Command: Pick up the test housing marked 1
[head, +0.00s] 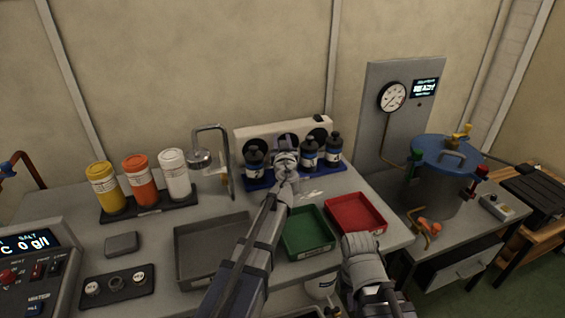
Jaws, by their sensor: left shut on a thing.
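Several dark test housings with pale labels stand in a row on a blue rack (262,183) at the back of the bench: one at the left (254,161) and two at the right (310,155), (333,151). My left gripper (286,160) reaches into the row between them and is shut on a dark housing that it mostly hides. The numbers on the labels are too small to read. I cannot tell whether the held housing is clear of the rack. My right gripper (361,248) is in front of the red tray, away from the housings; its fingers are not clear.
A green tray (307,252), a red tray (378,229) and a grey tray (180,275) lie in front of the rack. A tap (228,160) stands left of it. Yellow, orange and white bottles (140,175) are further left. A blue-lidded pressure vessel (435,195) stands at the right.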

